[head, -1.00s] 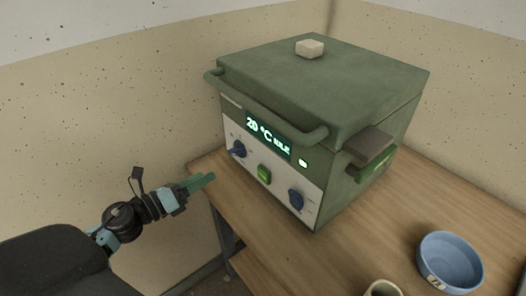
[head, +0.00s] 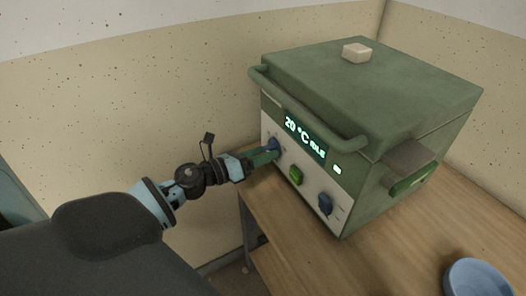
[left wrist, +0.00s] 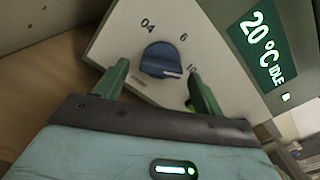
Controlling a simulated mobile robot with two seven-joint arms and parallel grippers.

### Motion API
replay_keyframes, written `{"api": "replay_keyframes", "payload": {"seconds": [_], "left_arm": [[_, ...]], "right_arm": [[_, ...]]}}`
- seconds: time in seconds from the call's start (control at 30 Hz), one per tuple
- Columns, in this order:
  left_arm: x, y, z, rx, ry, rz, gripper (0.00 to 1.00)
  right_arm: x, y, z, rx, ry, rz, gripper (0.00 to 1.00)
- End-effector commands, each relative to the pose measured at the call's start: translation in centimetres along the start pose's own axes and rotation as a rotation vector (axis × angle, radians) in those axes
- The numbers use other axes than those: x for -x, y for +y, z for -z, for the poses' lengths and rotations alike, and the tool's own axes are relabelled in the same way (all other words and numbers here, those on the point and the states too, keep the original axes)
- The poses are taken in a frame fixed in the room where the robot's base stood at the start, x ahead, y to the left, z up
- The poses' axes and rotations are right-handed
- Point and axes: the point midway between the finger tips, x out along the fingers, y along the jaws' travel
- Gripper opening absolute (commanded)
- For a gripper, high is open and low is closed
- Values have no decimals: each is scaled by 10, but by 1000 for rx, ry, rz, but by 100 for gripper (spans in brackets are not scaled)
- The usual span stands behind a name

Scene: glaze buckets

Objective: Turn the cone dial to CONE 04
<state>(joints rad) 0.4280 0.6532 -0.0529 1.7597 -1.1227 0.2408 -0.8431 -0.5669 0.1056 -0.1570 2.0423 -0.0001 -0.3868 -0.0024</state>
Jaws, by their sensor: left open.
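The cone dial (left wrist: 160,58) is a round blue knob on the kiln's pale front panel, with 04, 6 and a partly hidden 10 printed around it. Its white pointer line aims right, toward the 10, away from the 04 mark at upper left. In the head view the dial (head: 272,145) is the left knob, partly behind my fingers. My left gripper (head: 265,157) is open in front of it. In the left wrist view, the green fingers of the gripper (left wrist: 158,70) stand left and right of the dial; contact cannot be told. My right gripper is not in view.
The green kiln (head: 420,120) stands on a wooden table (head: 370,250), its display (head: 305,137) reading 20 °C IDLE. A green button (head: 296,175) and a second blue knob (head: 325,203) sit right of the dial. A bar handle (head: 310,115) juts out above. A blue bowl (head: 478,280) is at lower right.

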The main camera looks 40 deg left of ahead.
Motion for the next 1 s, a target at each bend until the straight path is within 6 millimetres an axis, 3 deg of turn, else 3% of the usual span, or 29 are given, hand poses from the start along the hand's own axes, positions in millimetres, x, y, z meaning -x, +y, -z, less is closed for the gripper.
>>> {"api": "replay_keyframes", "payload": {"seconds": [0.43, 0.77, 1.0], "left_arm": [[-9, 0, 0, 0, 1, 0, 69], [-9, 0, 0, 0, 0, 0, 26], [-9, 0, 0, 17, 0, 0, 24]], "right_arm": [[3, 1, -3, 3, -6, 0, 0], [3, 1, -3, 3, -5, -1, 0], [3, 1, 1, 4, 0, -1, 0]]}}
